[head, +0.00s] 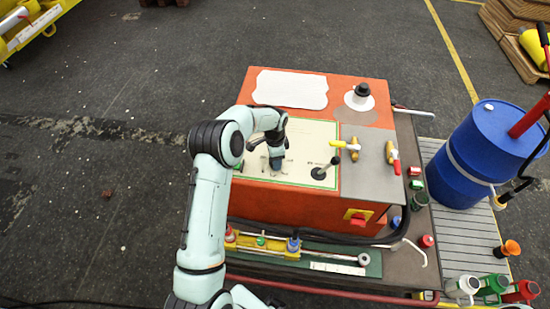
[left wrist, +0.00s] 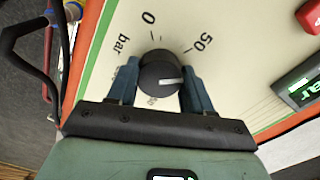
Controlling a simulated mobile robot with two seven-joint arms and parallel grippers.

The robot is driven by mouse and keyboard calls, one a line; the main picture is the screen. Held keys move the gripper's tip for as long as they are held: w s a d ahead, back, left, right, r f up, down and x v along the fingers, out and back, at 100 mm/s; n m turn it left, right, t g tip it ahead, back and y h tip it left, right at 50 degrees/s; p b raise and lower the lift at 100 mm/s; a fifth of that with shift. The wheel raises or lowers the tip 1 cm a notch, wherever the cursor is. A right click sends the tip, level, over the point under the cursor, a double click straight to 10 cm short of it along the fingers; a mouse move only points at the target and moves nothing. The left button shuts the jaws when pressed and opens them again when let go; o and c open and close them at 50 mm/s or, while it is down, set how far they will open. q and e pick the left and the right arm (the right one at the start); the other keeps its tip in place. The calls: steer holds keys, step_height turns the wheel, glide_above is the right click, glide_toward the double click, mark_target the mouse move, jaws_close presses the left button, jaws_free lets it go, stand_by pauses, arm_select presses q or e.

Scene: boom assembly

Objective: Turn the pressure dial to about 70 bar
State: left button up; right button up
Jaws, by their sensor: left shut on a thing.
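The pressure dial (left wrist: 158,72) is a round black knob with a white pointer line on a cream panel (left wrist: 240,25). In the left wrist view the pointer points right, clockwise past the "50" mark; a "0" mark is at the upper left, with "bar" at the left. My left gripper (left wrist: 160,66) has its blue fingers on both sides of the knob, shut on it. In the head view the left gripper (head: 276,164) is down at the panel on the orange cabinet (head: 285,205), and hides the dial. A dark display (left wrist: 302,86) with partly cut-off green text is at the right edge. My right gripper is not seen.
A black lever (head: 326,168) stands up right of the gripper. Yellow (head: 345,145) and red (head: 394,160) valve handles are farther right, with a red-and-yellow switch (head: 358,217) on the cabinet front. A blue barrel (head: 487,150) stands at the right.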

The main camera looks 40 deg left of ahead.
arm_select(q)
steer(key=o, duration=1)
steer(key=shift+o, duration=0.2)
steer(key=shift+r, duration=0.1)
step_height(320, 180, up, 13)
steer(key=shift+r+p, duration=0.15)
steer(key=shift+p, duration=0.15)
steer(key=shift+a, duration=0.1)
